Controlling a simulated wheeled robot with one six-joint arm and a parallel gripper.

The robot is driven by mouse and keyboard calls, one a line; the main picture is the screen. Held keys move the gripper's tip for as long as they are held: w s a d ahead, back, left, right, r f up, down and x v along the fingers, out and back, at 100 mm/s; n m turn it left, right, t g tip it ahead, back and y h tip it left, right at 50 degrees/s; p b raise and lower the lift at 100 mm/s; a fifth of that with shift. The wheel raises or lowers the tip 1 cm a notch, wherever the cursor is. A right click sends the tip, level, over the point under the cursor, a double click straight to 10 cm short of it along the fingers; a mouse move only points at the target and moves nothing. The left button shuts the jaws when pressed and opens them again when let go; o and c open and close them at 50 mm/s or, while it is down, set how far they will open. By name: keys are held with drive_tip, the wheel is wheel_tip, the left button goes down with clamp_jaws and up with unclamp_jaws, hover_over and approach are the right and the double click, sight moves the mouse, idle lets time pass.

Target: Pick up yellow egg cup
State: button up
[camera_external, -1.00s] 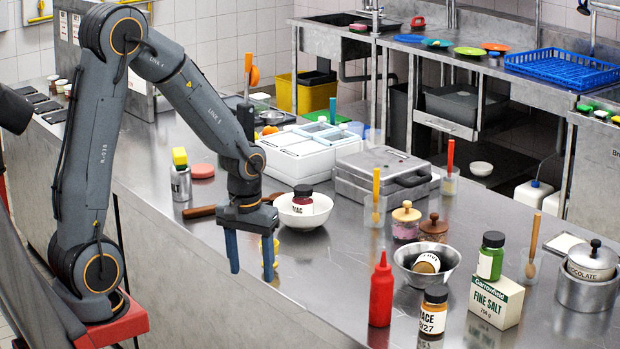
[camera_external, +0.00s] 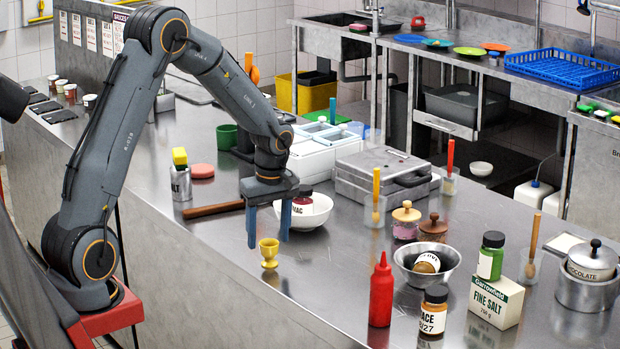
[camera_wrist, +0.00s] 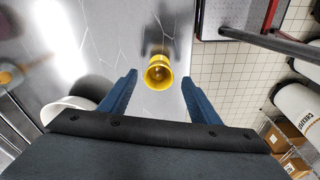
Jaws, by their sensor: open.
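The yellow egg cup (camera_external: 269,252) stands upright on the steel counter (camera_external: 330,265) near its front edge. In the wrist view the egg cup (camera_wrist: 158,72) lies ahead of and between my two blue fingers, apart from both. My gripper (camera_external: 268,238) is open and empty. In the external view its fingers hang just behind the egg cup, a little above the counter. The wrist view also shows my gripper (camera_wrist: 160,88) with its fingers spread wide.
A white bowl (camera_external: 312,219) holding a jar stands just behind my gripper. A brown wooden handle (camera_external: 214,210) lies to the left. A red bottle (camera_external: 381,292) and a metal bowl (camera_external: 440,280) stand to the right. The counter's front edge is close to the egg cup.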

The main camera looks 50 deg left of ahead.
sight(269, 245)
drive_tip(key=shift+w+a+f+p, duration=0.15)
drive_tip(key=shift+f+p, duration=0.45)
drive_tip(key=shift+f, duration=1.2)
drive_tip(key=c, duration=1.1)
